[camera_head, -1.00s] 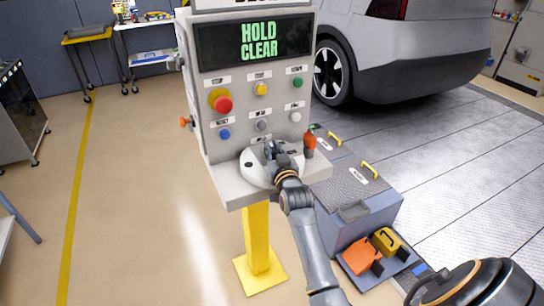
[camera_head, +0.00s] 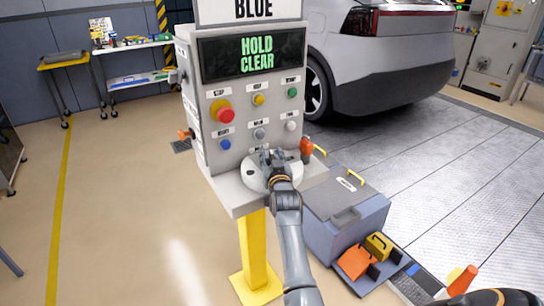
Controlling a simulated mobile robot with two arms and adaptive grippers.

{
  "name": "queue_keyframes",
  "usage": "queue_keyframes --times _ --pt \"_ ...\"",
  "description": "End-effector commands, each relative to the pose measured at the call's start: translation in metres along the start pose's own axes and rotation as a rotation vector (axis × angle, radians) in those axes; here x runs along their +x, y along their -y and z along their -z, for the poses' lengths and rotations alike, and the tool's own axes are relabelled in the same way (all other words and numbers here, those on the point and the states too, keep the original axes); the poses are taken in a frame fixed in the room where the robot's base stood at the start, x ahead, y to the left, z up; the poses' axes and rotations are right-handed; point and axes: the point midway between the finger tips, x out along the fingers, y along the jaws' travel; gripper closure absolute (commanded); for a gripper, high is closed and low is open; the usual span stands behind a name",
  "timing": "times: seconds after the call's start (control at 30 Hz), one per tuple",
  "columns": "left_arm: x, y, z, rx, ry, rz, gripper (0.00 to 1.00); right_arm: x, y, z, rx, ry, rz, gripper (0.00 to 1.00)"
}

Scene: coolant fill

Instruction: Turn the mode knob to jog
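The grey control console (camera_head: 213,175) stands on a yellow post, its screen (camera_head: 256,54) reading HOLD CLEAR in green. A small grey knob (camera_head: 259,134) sits in the middle of the lower control row; the label above it is too small to read surely, but it may be the mode knob. My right gripper (camera_head: 272,154) is just below this knob, over a round white plate (camera_head: 252,178) on the console's ledge. It appears apart from the knob. Its fingers are small and dark, so I cannot tell whether they are open. My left gripper is not in view.
A red stop button (camera_head: 226,115), yellow button (camera_head: 258,99), green button (camera_head: 292,92), blue button (camera_head: 225,144) and white button (camera_head: 291,126) surround the knob. An orange handle (camera_head: 306,148) stands right of my gripper. A blue-grey cart (camera_head: 345,225) is at lower right.

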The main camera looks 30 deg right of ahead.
Motion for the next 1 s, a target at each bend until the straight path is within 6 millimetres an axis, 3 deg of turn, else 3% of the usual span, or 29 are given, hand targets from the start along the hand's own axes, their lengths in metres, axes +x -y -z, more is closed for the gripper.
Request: queue_keyframes --times 0.27,0.7,1.0 --pt "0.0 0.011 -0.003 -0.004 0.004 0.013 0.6 -0.005 0.0 -0.001 -0.001 0.002 0.0 0.63" --pt "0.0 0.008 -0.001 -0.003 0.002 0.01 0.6 -0.066 0.0 -0.001 0.0 0.001 0.0 0.63" --pt "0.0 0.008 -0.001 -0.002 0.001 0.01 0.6 -0.075 0.001 0.0 0.0 0.001 0.001 0.63"
